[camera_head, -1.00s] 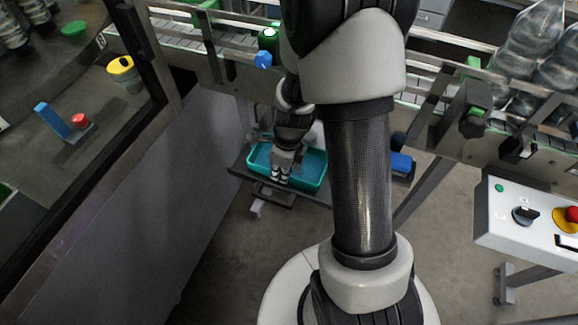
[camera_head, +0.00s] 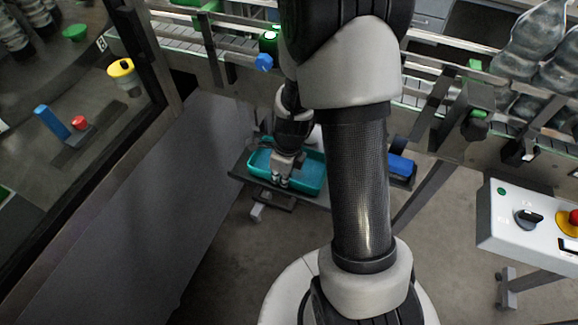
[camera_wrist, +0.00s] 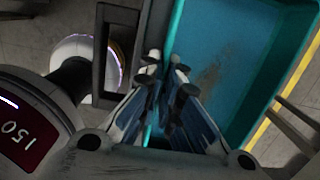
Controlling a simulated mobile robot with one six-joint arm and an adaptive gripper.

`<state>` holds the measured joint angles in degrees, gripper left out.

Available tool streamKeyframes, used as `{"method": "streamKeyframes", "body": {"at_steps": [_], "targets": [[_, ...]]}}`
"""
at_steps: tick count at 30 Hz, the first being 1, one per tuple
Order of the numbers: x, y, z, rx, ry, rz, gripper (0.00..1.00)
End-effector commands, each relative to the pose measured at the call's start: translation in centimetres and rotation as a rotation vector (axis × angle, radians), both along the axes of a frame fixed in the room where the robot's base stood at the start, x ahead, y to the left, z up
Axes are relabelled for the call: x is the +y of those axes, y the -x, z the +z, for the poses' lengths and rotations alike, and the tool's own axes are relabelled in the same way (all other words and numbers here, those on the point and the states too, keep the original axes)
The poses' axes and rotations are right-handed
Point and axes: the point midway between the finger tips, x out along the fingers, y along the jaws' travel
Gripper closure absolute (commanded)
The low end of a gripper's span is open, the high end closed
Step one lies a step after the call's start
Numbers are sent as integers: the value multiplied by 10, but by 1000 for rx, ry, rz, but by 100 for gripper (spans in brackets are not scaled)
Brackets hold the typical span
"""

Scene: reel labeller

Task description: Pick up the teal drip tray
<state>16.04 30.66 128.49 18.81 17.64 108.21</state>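The teal drip tray (camera_head: 312,172) is a shallow rectangular tray on a dark shelf under the conveyor. In the wrist view the tray (camera_wrist: 225,70) fills the upper right, with a dark smudge on its floor. My gripper (camera_head: 281,181) reaches down at the tray's near side in the head view. In the wrist view my gripper's fingers (camera_wrist: 166,76) come close together, one on each side of the tray's left wall, and look shut on it. The tray appears level and still at shelf height. The exact contact at the fingertips is partly hidden.
The dark shelf (camera_head: 242,171) shows around the tray. A blue part (camera_head: 400,164) is just right of it. The conveyor (camera_head: 235,57) runs above, with a blue knob (camera_head: 264,62). A grey panel (camera_head: 190,170) stands left; a control box (camera_head: 520,215) stands right.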

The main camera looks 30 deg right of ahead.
Motion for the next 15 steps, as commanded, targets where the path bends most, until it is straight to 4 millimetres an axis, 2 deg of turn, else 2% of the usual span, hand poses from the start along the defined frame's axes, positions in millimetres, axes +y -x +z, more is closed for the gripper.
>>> {"method": "streamKeyframes", "body": {"at_steps": [8,11,15], "targets": [[0,-1,6,-1,0,1,100],[0,-1,15,-3,1,2,100],[0,-1,40,-5,1,1,100]]}}
